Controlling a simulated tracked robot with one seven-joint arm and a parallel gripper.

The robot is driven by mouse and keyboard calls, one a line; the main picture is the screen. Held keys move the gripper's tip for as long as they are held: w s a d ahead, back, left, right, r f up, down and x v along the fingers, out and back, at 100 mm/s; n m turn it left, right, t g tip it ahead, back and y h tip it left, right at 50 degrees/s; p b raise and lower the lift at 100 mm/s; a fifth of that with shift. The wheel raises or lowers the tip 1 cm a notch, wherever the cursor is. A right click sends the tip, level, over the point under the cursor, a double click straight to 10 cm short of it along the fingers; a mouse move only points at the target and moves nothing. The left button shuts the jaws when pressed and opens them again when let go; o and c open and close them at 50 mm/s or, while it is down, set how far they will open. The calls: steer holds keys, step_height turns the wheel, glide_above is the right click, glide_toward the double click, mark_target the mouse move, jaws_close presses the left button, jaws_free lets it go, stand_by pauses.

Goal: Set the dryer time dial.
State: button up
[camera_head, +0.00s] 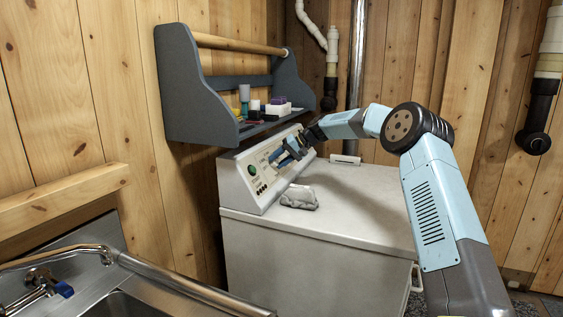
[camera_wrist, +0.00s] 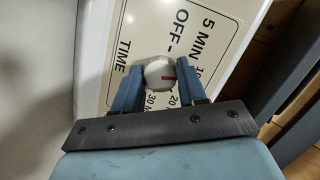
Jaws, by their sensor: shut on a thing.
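The dryer (camera_head: 310,241) is a white machine with a sloped control panel (camera_head: 238,186) along its back left. In the head view, my gripper (camera_head: 289,151) reaches the panel and hides the dial.
A grey shelf (camera_head: 183,85) with small bottles and boxes hangs on the wall just above the panel. A crumpled grey cloth (camera_head: 299,196) lies on the dryer top, which is otherwise mostly clear. A metal sink (camera_head: 120,304) stands at front left.

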steer(key=shift+s+a+f+m+y, duration=0.1)
steer(key=shift+m+y, duration=0.1)
steer(key=shift+m, duration=0.55)
steer(key=shift+a+f+m+y, duration=0.1)
steer(key=shift+m+y, duration=0.1)
steer(key=shift+m, duration=0.55)
steer(key=shift+d, duration=0.1)
steer(key=o, duration=1)
steer(key=shift+o, duration=0.2)
steer(key=shift+d, duration=0.1)
steer(key=shift+d+r, duration=0.1)
steer(key=shift+d+r, duration=0.2)
steer(key=shift+d, duration=0.05)
steer(key=v, duration=1.2)
steer(key=shift+w+d, duration=0.25)
steer(key=shift+d, duration=0.15)
steer(key=shift+r, duration=0.15)
